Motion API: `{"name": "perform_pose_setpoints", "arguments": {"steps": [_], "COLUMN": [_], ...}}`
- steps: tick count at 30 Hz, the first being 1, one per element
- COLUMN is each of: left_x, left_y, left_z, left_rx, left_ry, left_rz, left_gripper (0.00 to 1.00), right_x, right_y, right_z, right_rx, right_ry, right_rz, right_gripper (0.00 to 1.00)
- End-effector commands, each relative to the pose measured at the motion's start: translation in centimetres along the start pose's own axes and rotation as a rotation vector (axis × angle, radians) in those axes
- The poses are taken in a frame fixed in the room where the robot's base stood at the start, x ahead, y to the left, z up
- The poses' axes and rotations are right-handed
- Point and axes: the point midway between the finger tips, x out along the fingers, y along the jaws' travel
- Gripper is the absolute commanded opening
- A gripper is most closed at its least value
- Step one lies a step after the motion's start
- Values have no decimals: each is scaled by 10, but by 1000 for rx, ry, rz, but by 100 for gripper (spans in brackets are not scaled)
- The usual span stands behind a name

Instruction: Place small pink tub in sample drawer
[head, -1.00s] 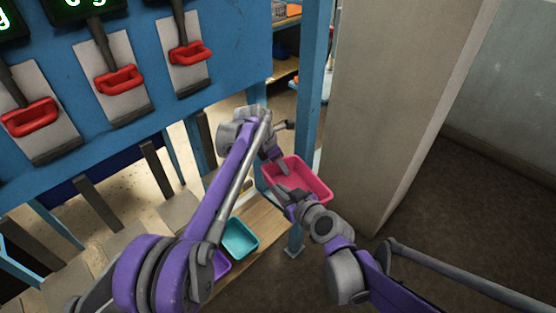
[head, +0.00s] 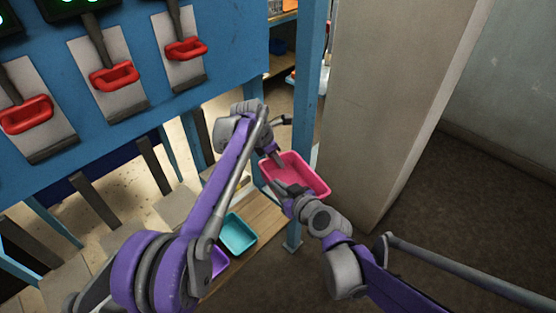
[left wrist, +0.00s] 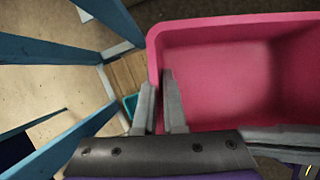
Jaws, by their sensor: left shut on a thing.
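The pink tub (head: 312,181) is an open, empty-looking rectangular tub, held in the air beside a blue post. My left gripper (head: 279,160) is shut on the tub's wall. In the left wrist view, the left gripper's fingers (left wrist: 160,103) straddle the wall of the pink tub (left wrist: 225,80), one inside and one outside. My right gripper (head: 283,189) is at the tub's near edge, with a finger seeming to overlap the rim. Whether it grips the tub is unclear. I cannot make out a sample drawer in these views.
A teal tub (head: 238,233) and a purple tub (head: 220,262) stand on a low wooden board, partly behind my left arm. A blue panel (head: 140,50) with red handles is at upper left. A pale pillar (head: 385,100) stands close right of the tub. Dark floor lies beyond it.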

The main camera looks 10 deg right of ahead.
Motion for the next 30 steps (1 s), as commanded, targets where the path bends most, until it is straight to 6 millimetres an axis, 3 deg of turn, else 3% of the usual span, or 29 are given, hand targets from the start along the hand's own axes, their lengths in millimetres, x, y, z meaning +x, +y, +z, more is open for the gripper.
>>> {"name": "perform_pose_setpoints", "arguments": {"steps": [25, 30], "left_x": [0, 0], "left_y": [-4, -3], "left_z": [1, 0], "left_rx": [4, 3], "left_ry": [3, 2], "left_rz": [-9, -7], "left_gripper": [0, 0], "right_x": [2, 1], "right_y": [3, 2], "right_z": [-3, -2], "right_rx": [1, 1], "right_ry": [4, 3], "right_rz": [7, 6], "right_gripper": [0, 33]}}
